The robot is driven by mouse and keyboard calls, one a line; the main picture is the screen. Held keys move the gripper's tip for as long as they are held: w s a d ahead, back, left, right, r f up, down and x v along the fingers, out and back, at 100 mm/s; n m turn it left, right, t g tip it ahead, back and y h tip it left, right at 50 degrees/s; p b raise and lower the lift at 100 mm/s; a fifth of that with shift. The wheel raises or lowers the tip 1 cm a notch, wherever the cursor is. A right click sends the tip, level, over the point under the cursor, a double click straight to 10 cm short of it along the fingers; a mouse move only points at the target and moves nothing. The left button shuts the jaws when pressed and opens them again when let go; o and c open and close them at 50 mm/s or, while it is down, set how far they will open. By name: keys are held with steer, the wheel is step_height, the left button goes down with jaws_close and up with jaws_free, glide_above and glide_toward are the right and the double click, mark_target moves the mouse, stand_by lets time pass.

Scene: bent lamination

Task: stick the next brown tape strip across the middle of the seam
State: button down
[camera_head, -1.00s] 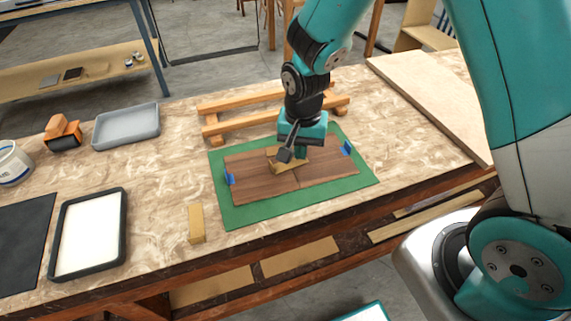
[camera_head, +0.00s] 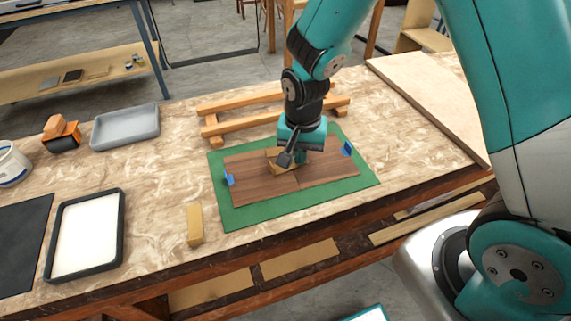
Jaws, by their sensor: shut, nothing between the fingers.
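Two dark brown wood boards (camera_head: 255,187) lie side by side on a green mat (camera_head: 240,218), with a seam between them running from back to front. Brown tape (camera_head: 273,155) lies over the far part of the seam, partly hidden by my gripper. The near end of the seam shows bare. My gripper (camera_head: 300,161) is shut and empty, pointing down over the tape near the middle of the boards. I cannot tell whether its fingertips touch the tape.
Blue tabs (camera_head: 347,149) stand at the boards' outer ends. A tan block (camera_head: 194,225) lies left of the mat. Wooden rails (camera_head: 240,125) lie behind it. A white-filled tray (camera_head: 87,235), grey tray (camera_head: 125,127) and orange tool (camera_head: 62,133) are farther left.

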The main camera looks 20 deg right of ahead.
steer(key=shift+r, duration=0.1)
step_height(320, 180, up, 7)
steer(key=p, duration=0.6)
stand_by(0.5)
steer(key=s+a+r+n+y, duration=0.2)
steer(key=s+r+n, duration=0.4)
steer(key=s+r, duration=0.3)
steer(key=s+a+r+n+y, duration=0.2)
steer(key=s+r+n, duration=0.5)
steer(key=s+r, duration=0.2)
step_height(320, 180, up, 3)
steer(key=shift+s+a+f, duration=0.1)
steer(key=shift+s+a, duration=0.1)
steer(key=shift+s, duration=0.1)
